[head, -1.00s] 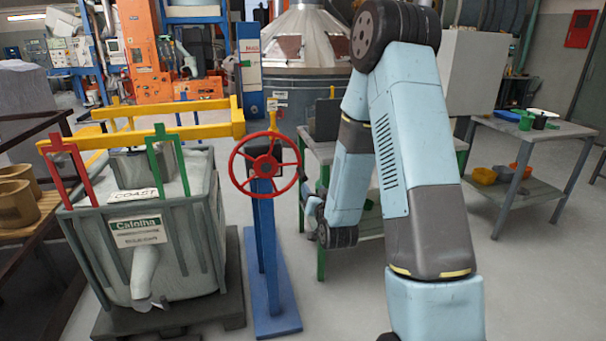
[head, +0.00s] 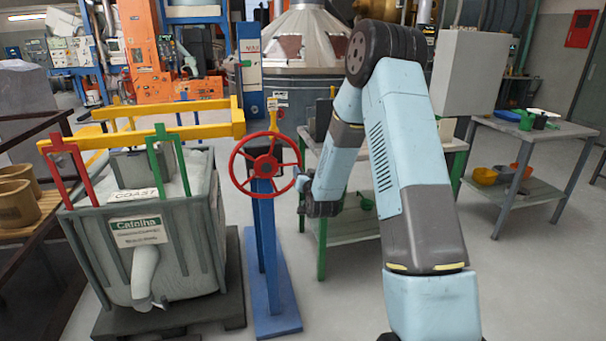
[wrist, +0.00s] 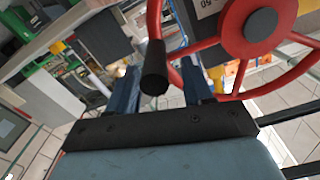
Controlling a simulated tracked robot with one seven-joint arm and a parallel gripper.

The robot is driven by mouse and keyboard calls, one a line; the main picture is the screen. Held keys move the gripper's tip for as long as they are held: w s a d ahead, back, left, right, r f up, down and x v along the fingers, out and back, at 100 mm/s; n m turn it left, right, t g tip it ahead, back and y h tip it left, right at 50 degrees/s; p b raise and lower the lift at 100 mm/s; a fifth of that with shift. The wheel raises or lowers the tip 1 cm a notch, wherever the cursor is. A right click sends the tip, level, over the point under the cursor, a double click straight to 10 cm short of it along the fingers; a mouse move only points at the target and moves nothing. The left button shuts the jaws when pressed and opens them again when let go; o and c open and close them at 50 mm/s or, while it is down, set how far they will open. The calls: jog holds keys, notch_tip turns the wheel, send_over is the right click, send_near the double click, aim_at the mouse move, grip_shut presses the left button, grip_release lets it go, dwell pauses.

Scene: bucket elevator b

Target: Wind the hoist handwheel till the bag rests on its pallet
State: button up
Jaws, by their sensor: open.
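The red handwheel (head: 264,166) stands on a blue post beside the bag. In the wrist view its red rim and hub (wrist: 261,24) fill the upper right, and its dark handle grip (wrist: 154,70) points toward me. My gripper (head: 301,180) is at the wheel's right side. In the wrist view its two blue fingers are apart, with the grip showing between them; it is not clamped. The grey bulk bag (head: 190,255) hangs by red and green hooks from a yellow beam (head: 200,132). Its base is just over the dark pallet (head: 215,313); I cannot tell whether they touch.
A green-legged workbench (head: 345,220) stands right behind my arm. Another table (head: 560,135) with coloured bins is farther right. A dark rack (head: 35,245) with tan pots is at the left. The wheel's blue base plate (head: 275,322) lies beside the pallet. Floor at the right front is clear.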

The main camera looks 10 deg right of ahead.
jog(key=shift+w, duration=0.2)
grip_shut()
dwell(0.4)
jog(key=shift+a, duration=0.2)
